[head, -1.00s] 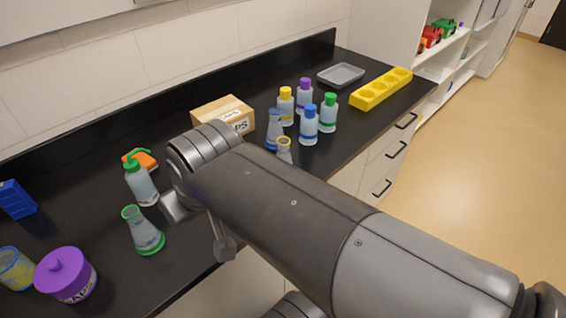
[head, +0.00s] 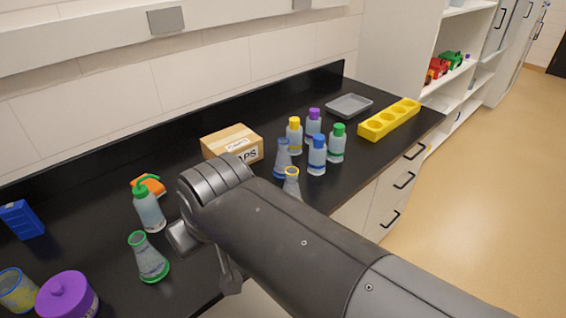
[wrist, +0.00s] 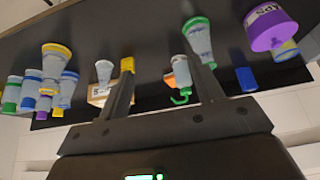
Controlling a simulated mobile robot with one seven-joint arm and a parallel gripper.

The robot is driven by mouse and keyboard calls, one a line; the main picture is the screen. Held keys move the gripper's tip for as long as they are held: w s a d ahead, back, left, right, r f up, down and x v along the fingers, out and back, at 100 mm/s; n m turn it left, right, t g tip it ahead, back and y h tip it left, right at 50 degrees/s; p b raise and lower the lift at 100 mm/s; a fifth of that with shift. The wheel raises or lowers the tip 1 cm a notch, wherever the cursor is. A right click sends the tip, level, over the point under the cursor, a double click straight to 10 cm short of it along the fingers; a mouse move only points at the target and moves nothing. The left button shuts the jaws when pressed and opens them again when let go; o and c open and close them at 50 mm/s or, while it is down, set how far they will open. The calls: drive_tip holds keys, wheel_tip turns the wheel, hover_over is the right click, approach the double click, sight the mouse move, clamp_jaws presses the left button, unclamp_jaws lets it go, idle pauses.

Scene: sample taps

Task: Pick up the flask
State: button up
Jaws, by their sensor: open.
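A clear flask with a green rim and base (head: 150,260) stands upright on the black bench, left of my gripper (head: 206,256) in the head view. It also shows in the wrist view (wrist: 198,42), beyond one fingertip. A flask with a blue rim (head: 283,160) and one with a yellow rim (head: 291,184) stand farther right, the yellow one partly behind my arm. The wrist view, upside down, shows another pale flask (wrist: 103,71) left of the fingers.
A spray bottle (head: 149,208) stands close behind the green flask. A purple-lidded jar (head: 68,300) and yellow beaker (head: 17,290) are at the left. Capped bottles (head: 317,155), a cardboard box (head: 232,142), grey tray (head: 349,105) and yellow rack (head: 390,119) stand farther right.

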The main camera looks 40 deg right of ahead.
drive_tip(key=shift+c, duration=0.2)
drive_tip(key=m+t+y, duration=0.2)
drive_tip(key=m+y, duration=0.9)
drive_tip(key=m, duration=1.4)
approach(146, 255)
drive_tip(key=w+a, duration=0.1)
drive_tip(key=w, duration=0.2)
drive_tip(key=x, duration=1)
drive_tip(key=shift+a+r, duration=0.25)
drive_tip(key=shift+a, duration=0.15)
drive_tip(key=shift+c, duration=0.3)
